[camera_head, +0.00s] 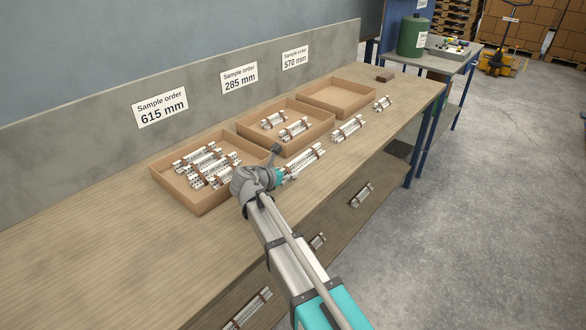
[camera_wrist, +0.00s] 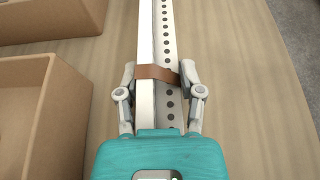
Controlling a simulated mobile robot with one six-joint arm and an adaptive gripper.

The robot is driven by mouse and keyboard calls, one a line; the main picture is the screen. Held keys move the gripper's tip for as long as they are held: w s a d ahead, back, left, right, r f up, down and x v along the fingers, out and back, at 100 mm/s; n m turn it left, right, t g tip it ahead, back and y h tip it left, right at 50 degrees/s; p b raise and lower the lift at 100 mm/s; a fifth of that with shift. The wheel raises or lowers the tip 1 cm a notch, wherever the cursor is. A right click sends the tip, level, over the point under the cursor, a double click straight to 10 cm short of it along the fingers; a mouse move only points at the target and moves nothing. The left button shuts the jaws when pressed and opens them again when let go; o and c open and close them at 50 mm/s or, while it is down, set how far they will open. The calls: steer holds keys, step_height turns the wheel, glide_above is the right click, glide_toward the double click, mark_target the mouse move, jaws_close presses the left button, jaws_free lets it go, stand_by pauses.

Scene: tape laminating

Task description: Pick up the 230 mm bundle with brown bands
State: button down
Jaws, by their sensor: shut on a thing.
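The bundle of white perforated strips with a brown band (camera_wrist: 168,40) runs lengthwise between the fingers of my gripper (camera_wrist: 158,76) in the wrist view. The fingers close on its sides at the brown band. In the head view this bundle (camera_head: 306,158) shows just beyond my gripper (camera_head: 280,176), in front of the middle box. Its near end is hidden by the gripper. I cannot tell whether it touches the bench. Its length cannot be read from the pictures.
An open box (camera_head: 199,207) under the 615 mm sign holds several bundles. The middle box (camera_head: 321,137) holds two bundles; the far box (camera_head: 366,101) looks empty. Two more bundles, one longer (camera_head: 348,128) and one shorter (camera_head: 382,103), lie along the bench (camera_head: 75,255). More lie on the shelf below.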

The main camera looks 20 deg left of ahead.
steer(key=shift+r, duration=0.15)
step_height(320, 180, up, 3)
steer(key=p, duration=0.3)
steer(key=s+d+r+p, duration=0.7)
steer(key=s+r+p, duration=0.2)
steer(key=s+p, duration=0.1)
steer(key=shift+s+d+r, duration=0.35)
steer(key=shift+s, duration=0.5)
steer(key=shift+r, duration=0.1)
